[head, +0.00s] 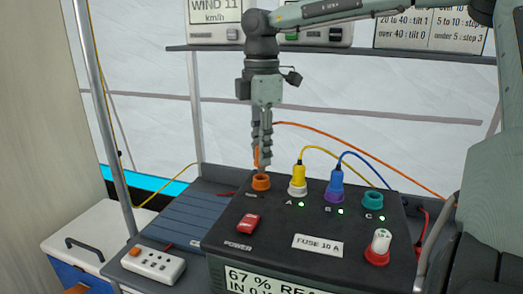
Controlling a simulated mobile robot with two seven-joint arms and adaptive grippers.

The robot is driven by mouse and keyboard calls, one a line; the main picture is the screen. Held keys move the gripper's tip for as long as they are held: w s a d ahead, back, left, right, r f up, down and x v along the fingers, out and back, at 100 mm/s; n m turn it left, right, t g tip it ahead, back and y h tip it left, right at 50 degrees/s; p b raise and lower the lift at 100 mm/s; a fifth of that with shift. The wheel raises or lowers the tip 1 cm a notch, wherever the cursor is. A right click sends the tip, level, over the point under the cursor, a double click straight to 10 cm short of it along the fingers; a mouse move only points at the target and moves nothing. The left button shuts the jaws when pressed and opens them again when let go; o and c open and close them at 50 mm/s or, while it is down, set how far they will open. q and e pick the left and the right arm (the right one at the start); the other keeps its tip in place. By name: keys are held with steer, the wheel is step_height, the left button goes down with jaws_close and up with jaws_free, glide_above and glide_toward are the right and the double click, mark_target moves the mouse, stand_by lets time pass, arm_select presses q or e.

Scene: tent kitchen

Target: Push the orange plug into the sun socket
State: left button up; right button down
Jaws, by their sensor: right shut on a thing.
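My right gripper (262,163) points straight down over the back left of the black power box and is shut on the orange plug (256,155). Only a thin strip of the plug shows beside the fingers. Right below the fingertips is an orange ring-shaped socket (261,183) on the box top, which I take for the sun socket; the label beside it is too small to read. The plug's lower end is hidden, so I cannot tell whether it is in the socket or just above it. My left gripper is out of view.
The black power box (281,224) also carries a yellow plug (298,178), a blue plug (335,183), a teal socket (373,199), a red switch (248,224) and a fuse knob (380,243). An orange cable (370,154) runs right behind them. A white power strip (153,265) lies left.

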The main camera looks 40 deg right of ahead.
steer(key=shift+b, duration=0.4)
stand_by(1.2)
steer(key=shift+f+b, duration=1.5)
steer(key=c, duration=1.3)
jaws_free()
steer(key=shift+r, duration=0.1)
step_height(320, 180, up, 12)
